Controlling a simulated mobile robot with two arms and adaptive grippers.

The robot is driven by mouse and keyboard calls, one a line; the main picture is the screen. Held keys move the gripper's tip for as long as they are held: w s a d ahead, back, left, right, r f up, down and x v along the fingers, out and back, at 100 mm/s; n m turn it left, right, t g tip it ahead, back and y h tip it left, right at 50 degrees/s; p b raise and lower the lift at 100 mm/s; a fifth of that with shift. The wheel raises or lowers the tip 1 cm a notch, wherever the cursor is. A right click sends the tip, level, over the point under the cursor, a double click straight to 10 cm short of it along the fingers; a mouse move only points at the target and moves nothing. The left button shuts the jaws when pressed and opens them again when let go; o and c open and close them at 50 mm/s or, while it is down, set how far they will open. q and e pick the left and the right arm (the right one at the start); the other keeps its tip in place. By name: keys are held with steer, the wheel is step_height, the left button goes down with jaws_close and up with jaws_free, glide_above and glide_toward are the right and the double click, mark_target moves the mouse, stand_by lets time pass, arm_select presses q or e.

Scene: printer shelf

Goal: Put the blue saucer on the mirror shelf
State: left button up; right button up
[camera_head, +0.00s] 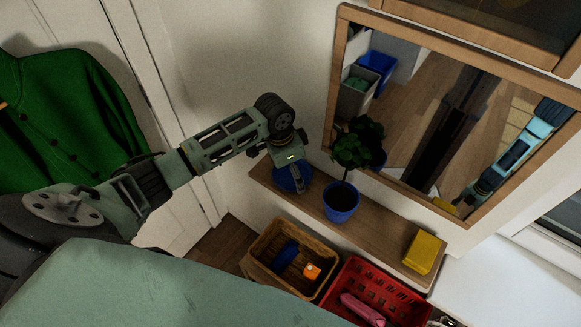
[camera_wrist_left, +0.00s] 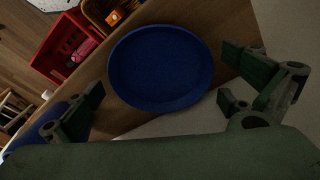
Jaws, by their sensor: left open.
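The blue saucer (camera_head: 290,181) lies on the wooden mirror shelf (camera_head: 390,237), near its left end. In the left wrist view the saucer (camera_wrist_left: 160,68) is a round blue dish resting on the brown shelf board. My left gripper (camera_head: 303,192) is just above the saucer, pointing down. In the left wrist view its two fingers (camera_wrist_left: 165,105) are spread wide with the saucer beyond and between them, and nothing is gripped. Part of the saucer is hidden by the gripper in the head view. My right gripper does not show.
A plant in a blue pot (camera_head: 341,203) stands on the shelf right of the saucer. A yellow box (camera_head: 424,252) sits at the right end. A mirror (camera_head: 440,110) hangs behind. A wicker basket (camera_head: 262,243) and red basket (camera_head: 345,272) are below.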

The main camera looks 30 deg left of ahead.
mark_target(285, 177)
arm_select(q)
step_height(285, 177, up, 12)
steer(key=s+a+b, duration=0.1)
steer(key=b, duration=0.2)
steer(key=shift+s+a+b, duration=0.2)
steer(key=shift+b, duration=0.2)
